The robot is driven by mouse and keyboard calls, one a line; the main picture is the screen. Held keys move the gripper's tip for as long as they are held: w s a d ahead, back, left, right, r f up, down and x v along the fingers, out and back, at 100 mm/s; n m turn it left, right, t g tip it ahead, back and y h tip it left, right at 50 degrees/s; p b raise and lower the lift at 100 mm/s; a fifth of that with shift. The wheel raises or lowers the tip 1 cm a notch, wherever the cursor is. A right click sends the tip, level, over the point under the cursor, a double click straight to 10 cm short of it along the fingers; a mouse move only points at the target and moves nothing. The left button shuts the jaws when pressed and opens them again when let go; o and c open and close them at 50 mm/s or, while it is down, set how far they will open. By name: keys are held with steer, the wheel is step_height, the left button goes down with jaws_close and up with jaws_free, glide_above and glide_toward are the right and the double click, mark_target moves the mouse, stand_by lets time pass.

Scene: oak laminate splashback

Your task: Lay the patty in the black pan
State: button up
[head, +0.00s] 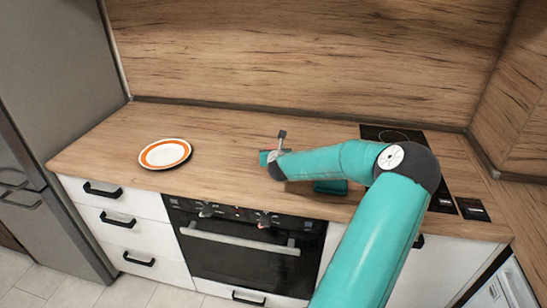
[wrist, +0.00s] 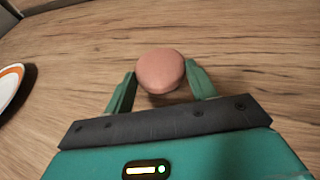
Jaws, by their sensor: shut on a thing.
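The patty (wrist: 160,70) is a round, pinkish-brown disc in the wrist view. My gripper (wrist: 161,78) is shut on it, with one green finger against each side. Wood-grain worktop fills the background behind the patty. In the head view my gripper (head: 268,158) is over the middle of the worktop, partly hidden by my own arm, and the patty cannot be made out there. I cannot make out the black pan in either view; my arm covers part of the worktop and hob.
A white plate with an orange ring (head: 165,153) lies on the worktop (head: 225,145) to the left; its edge shows in the wrist view (wrist: 8,85). A black hob (head: 400,134) is at the right, partly behind my arm. The worktop between plate and gripper is clear.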

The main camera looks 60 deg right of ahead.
steer(key=shift+a+f, duration=0.1)
steer(key=shift+f, duration=0.9)
steer(key=shift+f, duration=0.1)
steer(key=shift+f, duration=0.1)
steer(key=o, duration=1)
